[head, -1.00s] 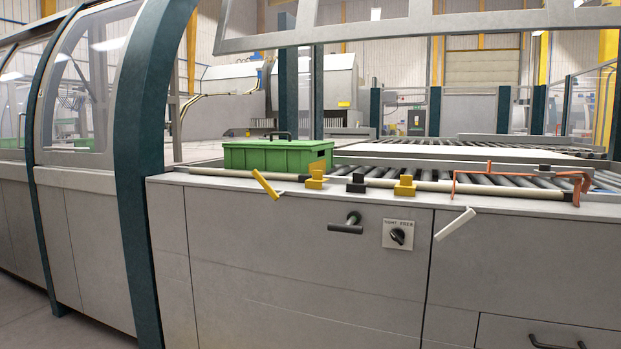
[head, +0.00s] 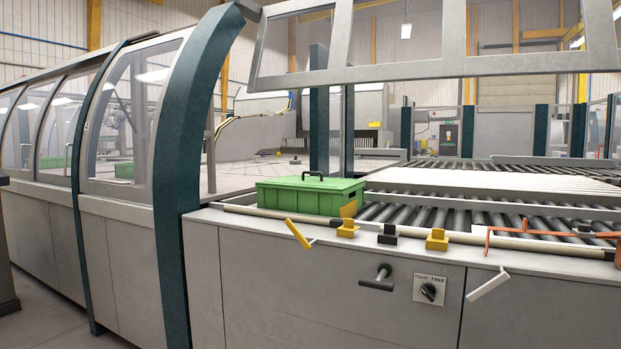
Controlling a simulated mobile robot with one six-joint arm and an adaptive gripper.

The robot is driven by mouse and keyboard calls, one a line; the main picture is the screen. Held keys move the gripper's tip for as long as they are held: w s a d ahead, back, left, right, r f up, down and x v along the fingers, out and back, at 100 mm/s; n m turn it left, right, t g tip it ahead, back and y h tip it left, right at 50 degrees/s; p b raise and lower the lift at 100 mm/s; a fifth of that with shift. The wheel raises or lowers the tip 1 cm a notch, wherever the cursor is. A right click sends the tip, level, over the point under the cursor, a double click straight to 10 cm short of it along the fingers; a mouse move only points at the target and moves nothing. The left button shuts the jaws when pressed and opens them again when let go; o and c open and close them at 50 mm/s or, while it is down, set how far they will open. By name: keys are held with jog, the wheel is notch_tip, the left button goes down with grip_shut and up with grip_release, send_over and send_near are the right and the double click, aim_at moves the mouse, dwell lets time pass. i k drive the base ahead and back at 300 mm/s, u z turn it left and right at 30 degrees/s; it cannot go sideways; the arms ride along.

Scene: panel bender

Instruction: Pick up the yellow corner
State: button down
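Several yellow pieces lie along the front ledge of the machine bed. A flat yellow piece (head: 349,209) stands against the right front end of the green box (head: 300,196); from here I cannot tell which yellow piece is the corner. A yellow block (head: 347,229) sits just in front of it on the ledge, and another yellow block (head: 437,240) is further right. A slanted yellow lever-like piece (head: 298,234) juts over the front edge left of them. My gripper is not in view.
A black block (head: 387,234) sits between the yellow blocks. An orange frame (head: 530,237) lies at the right of the ledge. A white lever (head: 487,285), black handle (head: 377,278) and rotary switch (head: 429,290) stick out of the front panel. Rollers (head: 430,215) lie behind.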

aim_at(345, 231)
jog(key=u, duration=0.25)
jog(key=k, duration=0.6)
jog(key=u, duration=1.05)
jog(key=k, duration=0.85)
jog(key=u, duration=0.4)
jog(key=i, duration=0.9)
jog(key=z, duration=0.8)
jog(key=i, duration=0.5)
jog(key=z, duration=0.7)
jog(key=i, duration=0.5)
jog(key=z, duration=0.2)
